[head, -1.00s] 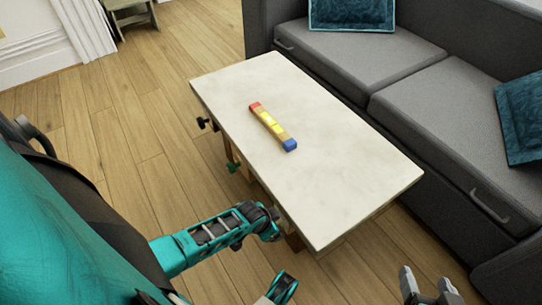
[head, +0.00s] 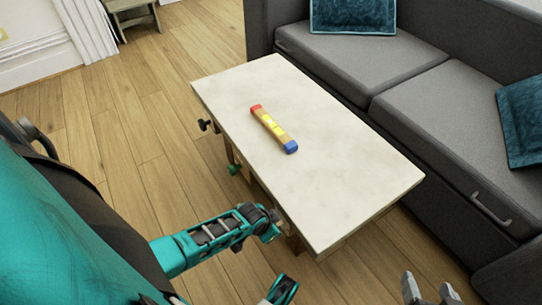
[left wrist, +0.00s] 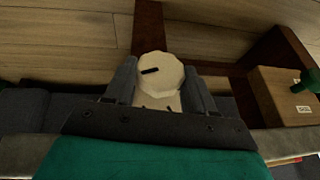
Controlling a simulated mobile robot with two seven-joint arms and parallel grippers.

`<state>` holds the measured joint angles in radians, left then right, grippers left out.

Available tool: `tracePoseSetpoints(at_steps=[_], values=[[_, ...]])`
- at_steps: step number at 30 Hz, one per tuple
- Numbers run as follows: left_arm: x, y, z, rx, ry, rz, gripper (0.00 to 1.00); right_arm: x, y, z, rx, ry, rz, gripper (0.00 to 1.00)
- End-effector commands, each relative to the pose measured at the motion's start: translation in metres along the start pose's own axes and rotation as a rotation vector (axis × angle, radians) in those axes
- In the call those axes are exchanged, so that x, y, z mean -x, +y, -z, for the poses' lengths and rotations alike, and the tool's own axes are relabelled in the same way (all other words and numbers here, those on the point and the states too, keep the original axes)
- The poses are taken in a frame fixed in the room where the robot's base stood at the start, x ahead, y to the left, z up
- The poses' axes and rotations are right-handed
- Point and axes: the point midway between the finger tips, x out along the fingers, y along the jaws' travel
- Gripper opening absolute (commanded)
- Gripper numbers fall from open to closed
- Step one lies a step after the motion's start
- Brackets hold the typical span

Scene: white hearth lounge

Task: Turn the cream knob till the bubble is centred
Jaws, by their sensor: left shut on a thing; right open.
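The cream knob (left wrist: 172,72), a pale faceted disc with a dark mark, sits between the two fingers of my left gripper (left wrist: 161,84) in the left wrist view, and the gripper is shut on it. In the head view the knob and my left gripper are hidden beside or under the table edge. A spirit level (head: 273,129) with a red end, a blue end and a yellow vial lies on the pale tabletop (head: 345,185). Its bubble is too small to place. My right gripper (head: 430,290) is open and empty at the bottom right, off the table.
A green knob (head: 234,169) and a black knob (head: 205,125) are at the table's left side. The green one also shows beside a wooden block (left wrist: 283,98) in the left wrist view. A grey sofa (head: 440,100) stands close behind the table. Wooden floor (head: 130,120) is clear at left.

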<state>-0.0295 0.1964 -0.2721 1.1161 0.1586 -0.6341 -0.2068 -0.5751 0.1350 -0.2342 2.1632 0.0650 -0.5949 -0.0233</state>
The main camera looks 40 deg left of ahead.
Motion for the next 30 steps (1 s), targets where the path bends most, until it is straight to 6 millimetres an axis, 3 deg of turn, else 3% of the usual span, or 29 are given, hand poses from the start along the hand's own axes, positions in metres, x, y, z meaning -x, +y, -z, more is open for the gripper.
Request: tracePoseSetpoints(at_steps=[16, 30], values=[[-0.0020, -0.0074, -0.0006, 0.111, -0.001, -0.265, 0.24, -0.0032, -0.0005, -0.0048, 0.002, -0.007, 0.003, 0.68], [-0.0032, -0.0097, -0.0006, 0.226, 0.001, -0.534, 0.24, -0.0042, -0.0013, 0.0031, 0.005, 0.010, 0.007, 0.68]])
